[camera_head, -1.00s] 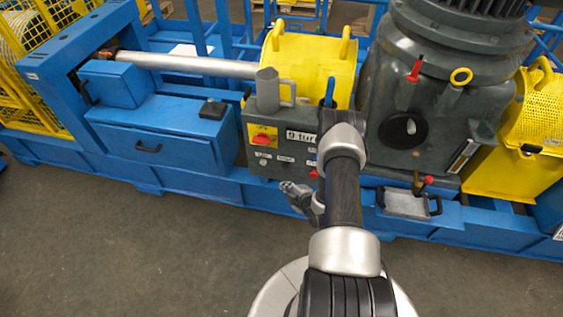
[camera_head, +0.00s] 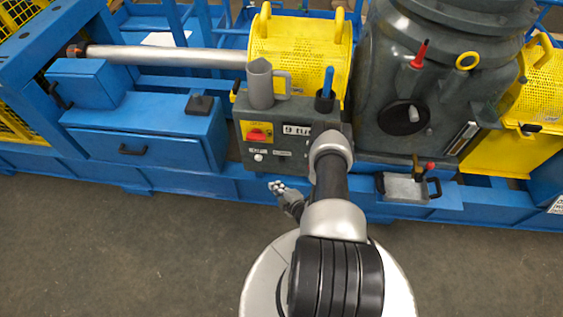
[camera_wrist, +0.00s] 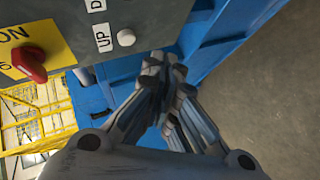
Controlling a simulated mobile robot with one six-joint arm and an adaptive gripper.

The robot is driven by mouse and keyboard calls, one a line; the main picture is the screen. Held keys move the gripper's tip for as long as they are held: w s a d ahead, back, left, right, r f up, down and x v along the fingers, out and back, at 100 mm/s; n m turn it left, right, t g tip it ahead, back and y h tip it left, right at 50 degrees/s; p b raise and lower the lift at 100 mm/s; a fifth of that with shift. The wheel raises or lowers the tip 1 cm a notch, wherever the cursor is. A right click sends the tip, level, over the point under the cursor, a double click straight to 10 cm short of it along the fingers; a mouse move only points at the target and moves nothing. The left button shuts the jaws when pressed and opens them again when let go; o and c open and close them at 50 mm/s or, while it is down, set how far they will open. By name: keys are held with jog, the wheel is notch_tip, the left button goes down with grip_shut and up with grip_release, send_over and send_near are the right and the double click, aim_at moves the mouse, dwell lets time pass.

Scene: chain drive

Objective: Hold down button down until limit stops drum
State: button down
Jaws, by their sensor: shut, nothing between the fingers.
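The grey control box (camera_head: 247,178) carries a yellow plate with a red rotary switch (camera_head: 258,134); the switch also shows in the wrist view (camera_wrist: 30,64). A white round button (camera_wrist: 126,37) sits beside the "UP" label (camera_wrist: 104,38) in the wrist view. A second label starting with "D" (camera_wrist: 97,5) is cut off at the top edge; its button is out of that view. I cannot make out a down button in the head view, where my arm covers part of the panel. My gripper (camera_head: 277,187) is shut and empty, in front of the box; its fingertips (camera_wrist: 165,62) are apart from the UP button.
A grey mug (camera_head: 261,86) and a blue-handled item in a dark cup (camera_head: 325,98) stand on the box. A yellow perforated guard (camera_head: 300,45) is behind. A large dark grey machine (camera_head: 400,70) stands to the right. Grey floor (camera_head: 110,240) is open in front of the blue frame.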

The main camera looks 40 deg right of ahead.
aim_at(282, 160)
jog(key=w+d+b, duration=0.3)
jog(key=w+d, duration=0.2)
jog(key=d, duration=0.1)
jog(key=shift+w, duration=0.15)
dwell(1.4)
jog(key=shift+w+d, duration=0.25)
jog(key=shift+d, duration=0.05)
jog(key=shift+w+d+b, duration=0.35)
jog(key=shift+d+b, duration=0.05)
jog(key=shift+b, duration=0.15)
dwell(5.0)
